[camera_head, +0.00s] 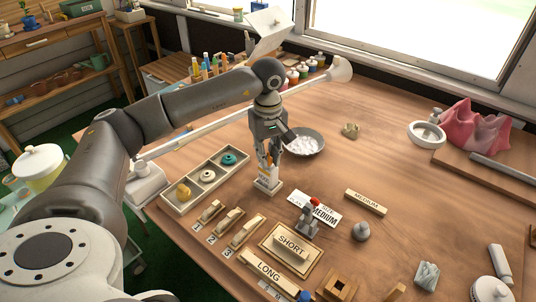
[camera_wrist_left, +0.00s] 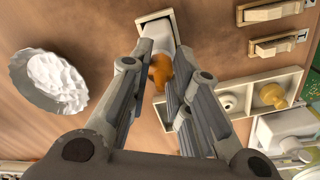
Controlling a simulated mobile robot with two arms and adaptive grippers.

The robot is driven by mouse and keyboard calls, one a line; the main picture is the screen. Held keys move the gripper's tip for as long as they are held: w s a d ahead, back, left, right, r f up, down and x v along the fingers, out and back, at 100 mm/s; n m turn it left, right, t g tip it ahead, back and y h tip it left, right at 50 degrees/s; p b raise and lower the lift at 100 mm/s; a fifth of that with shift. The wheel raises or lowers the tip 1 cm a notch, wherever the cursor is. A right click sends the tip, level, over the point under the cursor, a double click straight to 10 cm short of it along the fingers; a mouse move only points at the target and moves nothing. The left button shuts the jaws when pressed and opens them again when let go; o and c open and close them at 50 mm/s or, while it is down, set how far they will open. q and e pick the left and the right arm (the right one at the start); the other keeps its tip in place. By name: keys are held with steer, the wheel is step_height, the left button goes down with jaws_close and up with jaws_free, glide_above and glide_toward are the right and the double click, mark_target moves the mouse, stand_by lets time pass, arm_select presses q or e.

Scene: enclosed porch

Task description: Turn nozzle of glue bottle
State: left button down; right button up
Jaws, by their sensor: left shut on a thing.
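The glue bottle is white with an orange nozzle and stands upright in a pale square holder (camera_head: 268,187) on the wooden table. In the left wrist view the white bottle (camera_wrist_left: 158,32) is at the top centre, with its orange nozzle (camera_wrist_left: 160,70) towards the camera. My left gripper (camera_head: 267,160) points down over the bottle. Its fingers (camera_wrist_left: 150,75) are shut on the nozzle, one on each side. The fingers hide part of the bottle in the head view. My right gripper is not in view.
A bowl of white material (camera_head: 305,142) stands close behind the bottle. A three-compartment tray (camera_head: 207,178) lies to its left. Numbered switches (camera_head: 228,218), a red-knobbed lever (camera_head: 312,215) and a SHORT block (camera_head: 290,246) are in front. The table's back right has free room.

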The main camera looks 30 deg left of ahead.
mark_target(268, 152)
arm_select(q)
steer(key=c, duration=1.3)
jaws_free()
steer(key=shift+r, duration=0.15)
step_height(268, 152, up, 12)
steer(key=shift+f, duration=0.1)
